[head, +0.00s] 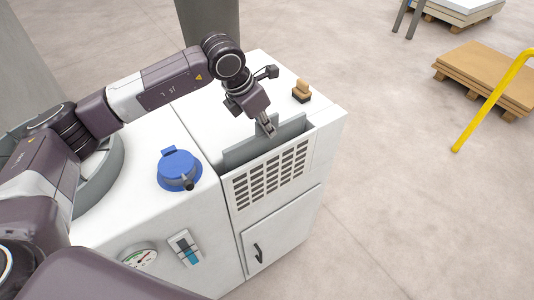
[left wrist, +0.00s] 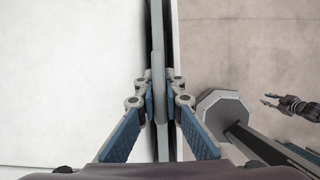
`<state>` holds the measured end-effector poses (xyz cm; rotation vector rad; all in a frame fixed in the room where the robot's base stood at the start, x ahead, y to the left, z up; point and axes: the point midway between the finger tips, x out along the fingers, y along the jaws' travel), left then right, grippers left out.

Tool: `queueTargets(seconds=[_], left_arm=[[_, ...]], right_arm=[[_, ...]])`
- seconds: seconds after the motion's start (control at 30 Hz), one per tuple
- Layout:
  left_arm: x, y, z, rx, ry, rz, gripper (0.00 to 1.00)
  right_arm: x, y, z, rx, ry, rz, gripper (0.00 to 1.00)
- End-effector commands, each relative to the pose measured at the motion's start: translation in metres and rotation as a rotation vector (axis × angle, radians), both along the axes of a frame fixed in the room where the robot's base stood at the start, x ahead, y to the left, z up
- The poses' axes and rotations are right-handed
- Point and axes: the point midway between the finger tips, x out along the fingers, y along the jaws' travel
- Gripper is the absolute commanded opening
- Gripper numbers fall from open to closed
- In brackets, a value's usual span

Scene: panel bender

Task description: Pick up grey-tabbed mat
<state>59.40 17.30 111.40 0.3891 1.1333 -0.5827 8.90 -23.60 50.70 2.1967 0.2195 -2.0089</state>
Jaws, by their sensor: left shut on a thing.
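The grey mat (head: 245,149) stands upright as a thin panel at the slot in the top front of the white machine, behind a grille. Its lower part is hidden in the slot. My left gripper (head: 271,131) points down at its upper edge and is shut on it. In the left wrist view, the blue-padded fingers close from both sides on the mat's thin grey edge (left wrist: 158,65). My right gripper (left wrist: 267,100) shows small at the right of that view, its fingers apart and empty; it is outside the head view.
The white machine top (head: 215,118) holds a small wooden-handled object (head: 301,90) behind the slot and a blue cap (head: 178,168) to the left. A dark door handle (head: 259,252) sits below the grille (head: 270,174). Floor right of the machine is clear up to a yellow rail (head: 487,101).

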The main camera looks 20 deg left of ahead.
Motion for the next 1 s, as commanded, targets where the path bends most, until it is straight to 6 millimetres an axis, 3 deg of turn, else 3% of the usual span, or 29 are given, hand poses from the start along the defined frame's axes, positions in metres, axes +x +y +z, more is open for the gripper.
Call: queueTargets(seconds=[0.37,1.0], left_arm=[[0.002,-0.001,0.018,-0.002,-0.006,0.000,0.00],[0.001,-0.001,0.144,-0.002,-0.006,0.000,0.00]], right_arm=[[0.000,0.000,-0.009,0.000,-0.001,0.001,0.26],[0.001,0.000,-0.051,0.000,-0.002,0.001,0.26]])
